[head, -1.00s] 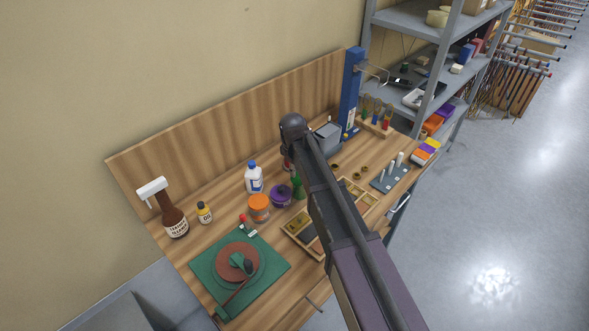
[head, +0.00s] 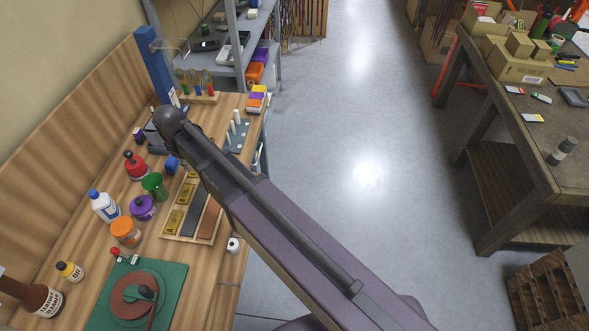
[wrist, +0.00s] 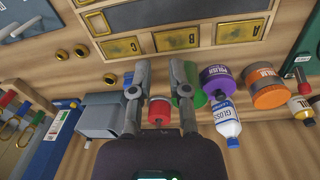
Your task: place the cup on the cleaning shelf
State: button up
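A green cup-shaped object (head: 155,186) stands on the wooden bench (head: 75,262), between a red pot (head: 135,166) and a purple jar (head: 143,208); I cannot be sure it is the cup. In the wrist view, green shows behind the right finger (wrist: 199,98), partly hidden. My gripper (wrist: 160,75) is open, its fingers apart over the bench, with a red-topped item (wrist: 160,112) seen between them; no contact is clear. The head view hides my gripper behind my arm. A grey metal shelf unit (head: 234,50) stands at the back; I cannot tell if it is the cleaning shelf.
A divided wooden tray (head: 168,232), orange jar (head: 125,232), white bottle (head: 104,206) and blue post (head: 154,65) are nearby on the bench. A second workbench (head: 545,150) with boxes stands at the right. The grey floor (head: 350,130) between is clear.

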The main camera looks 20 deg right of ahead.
jog(key=s+d+m, duration=0.3)
jog(key=d+m, duration=0.1)
jog(key=d, duration=0.6)
jog(key=s+d+m, duration=0.4)
jog(key=d, duration=0.6)
jog(key=s+d+m, duration=0.3)
jog(key=s+d, duration=0.1)
jog(key=d, duration=0.7)
jog(key=shift+s+m+g, duration=0.2)
jog(key=shift+m+g, duration=0.2)
jog(key=o, duration=0.3)
